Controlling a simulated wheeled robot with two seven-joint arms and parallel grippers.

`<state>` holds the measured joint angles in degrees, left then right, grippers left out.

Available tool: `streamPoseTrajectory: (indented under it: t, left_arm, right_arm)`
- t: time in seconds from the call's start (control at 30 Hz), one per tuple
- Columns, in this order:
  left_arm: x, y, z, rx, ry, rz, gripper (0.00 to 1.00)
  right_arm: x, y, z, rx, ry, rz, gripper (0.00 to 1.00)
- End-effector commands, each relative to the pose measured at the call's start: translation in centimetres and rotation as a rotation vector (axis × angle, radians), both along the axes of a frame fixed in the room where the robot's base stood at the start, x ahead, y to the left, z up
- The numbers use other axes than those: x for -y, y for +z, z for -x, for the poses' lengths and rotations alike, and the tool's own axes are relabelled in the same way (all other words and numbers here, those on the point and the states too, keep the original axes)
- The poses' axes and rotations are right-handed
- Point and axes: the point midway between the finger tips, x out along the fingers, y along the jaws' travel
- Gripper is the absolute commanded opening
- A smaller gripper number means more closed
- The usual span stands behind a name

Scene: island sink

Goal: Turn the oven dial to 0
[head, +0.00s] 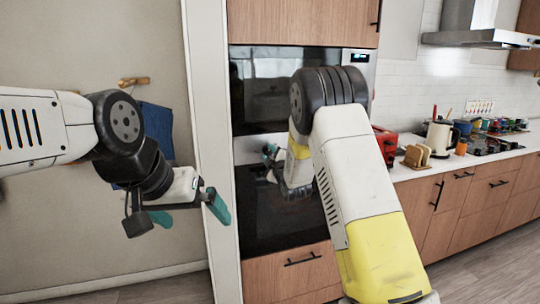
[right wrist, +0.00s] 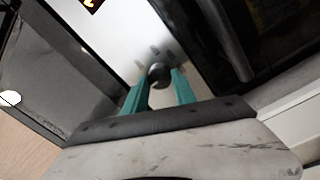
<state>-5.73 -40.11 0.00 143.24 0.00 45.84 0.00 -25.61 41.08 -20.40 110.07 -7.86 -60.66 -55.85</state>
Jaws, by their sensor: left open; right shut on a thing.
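The oven dial (right wrist: 159,74) is a dark round knob on a pale metal panel in the right wrist view. My right gripper (right wrist: 158,92) has its teal fingers on either side of the dial and is shut on it. In the head view my right gripper (head: 270,155) is at the panel above the black oven door (head: 262,212), and my arm hides the dial there. I cannot read the dial's setting. My left gripper (head: 190,212) is open and empty, left of the oven in front of the wall.
A second black-glass appliance (head: 265,85) with a lit display (head: 360,57) sits above the oven. A wooden drawer (head: 292,270) is below. To the right, a counter holds a red toaster (head: 385,143) and a kettle (head: 438,137). A blue cloth (head: 157,125) hangs behind my left arm.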

Motion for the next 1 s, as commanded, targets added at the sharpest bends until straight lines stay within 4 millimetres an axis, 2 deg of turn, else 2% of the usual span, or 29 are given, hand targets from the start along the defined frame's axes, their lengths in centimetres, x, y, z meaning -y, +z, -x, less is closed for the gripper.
streamPoseTrajectory:
  t: [0.47, 0.5, 0.6, 0.9, 1.0]
  left_arm:
    - [0.00, 0.00, 0.00, 0.000, 0.000, 0.000, 1.00]
    - [0.00, 0.00, 0.00, 0.000, 0.000, 0.000, 1.00]
    - [0.00, 0.00, 0.00, 0.000, 0.000, 0.000, 1.00]
    - [0.00, 0.00, 0.00, 0.000, 0.000, 0.000, 1.00]
    - [0.00, 0.00, 0.00, 0.000, 0.000, 0.000, 1.00]
  right_arm:
    - [-0.03, -0.15, 0.04, 0.003, 0.001, 0.018, 0.00]
    - [-0.02, -0.15, 0.05, 0.003, 0.001, 0.018, 0.34]
    - [-0.02, -0.14, 0.04, 0.002, 0.001, 0.017, 0.54]
    - [0.00, -0.05, 0.06, 0.004, 0.001, 0.015, 0.54]
    - [0.19, -0.05, 0.61, 0.004, 0.000, 0.016, 0.54]
